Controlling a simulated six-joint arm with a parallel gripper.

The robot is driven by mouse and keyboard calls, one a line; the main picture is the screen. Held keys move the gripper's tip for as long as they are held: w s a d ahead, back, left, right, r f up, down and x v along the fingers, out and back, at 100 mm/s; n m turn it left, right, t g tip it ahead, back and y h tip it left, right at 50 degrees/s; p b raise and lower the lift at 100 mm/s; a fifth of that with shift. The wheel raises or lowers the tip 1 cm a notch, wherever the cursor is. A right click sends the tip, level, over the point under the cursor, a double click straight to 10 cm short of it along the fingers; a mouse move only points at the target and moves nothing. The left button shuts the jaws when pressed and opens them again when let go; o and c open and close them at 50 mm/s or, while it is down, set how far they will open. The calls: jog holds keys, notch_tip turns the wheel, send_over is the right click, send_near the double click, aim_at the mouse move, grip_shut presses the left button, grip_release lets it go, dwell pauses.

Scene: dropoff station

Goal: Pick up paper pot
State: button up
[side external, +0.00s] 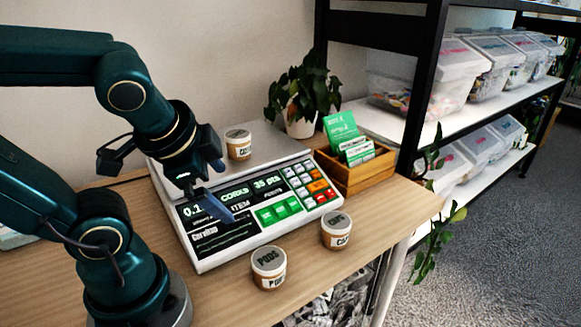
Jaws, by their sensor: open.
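Three small cardboard-coloured pots with grey lids are in view. One pot (238,145) stands upright on the metal plate of the scale; its lettering is too small to read surely. A second pot (268,268), lettered something like "PODS", stands on the table at the front of the scale. A third pot (336,231), with a label like "CUPS" or "CAPS", stands to its right. I cannot tell surely which is the paper pot. My gripper (217,188) is open and empty above the scale's display, in front of and left of the pot on the plate, apart from all the pots.
The scale (245,243) with display and keys fills the middle of the wooden table (382,228). A wooden box (361,174) with green cards and a potted plant (300,92) stand behind it. A black-framed shelf (424,90) with clear bins (450,70) stands at right.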

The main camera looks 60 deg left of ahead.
aim_at(238, 137)
jog(key=w+a+m+y, duration=0.3)
jog(key=a+m, duration=0.1)
jog(key=a, duration=0.1)
jog(key=w+a+r+m+y, duration=0.1)
jog(key=w+a+m+y, duration=0.1)
jog(key=a+m, duration=0.3)
jog(key=w+a+r+m+y, duration=0.1)
jog(key=w+a+m+y, duration=0.2)
jog(key=a+m, duration=0.2)
jog(key=shift+w+a+y, duration=0.3)
jog(key=shift+a, duration=0.05)
jog(key=w+m, duration=0.1)
jog(key=w+a+f+m, duration=0.1)
jog(key=m, duration=0.1)
jog(key=shift+w+f+y, duration=0.15)
jog(key=shift+w+y, duration=0.15)
jog(key=shift+w, duration=0.05)
jog(key=shift+w+a+f+m, duration=0.15)
jog(key=shift+f+m, duration=0.25)
jog(key=shift+f, duration=0.5)
jog(key=shift+a+f, duration=0.1)
jog(key=shift+f, duration=0.15)
jog(key=shift+a+f, duration=0.2)
jog(key=shift+a, duration=0.1)
jog(key=shift+x, duration=2.15)
jog(key=shift+w, duration=0.1)
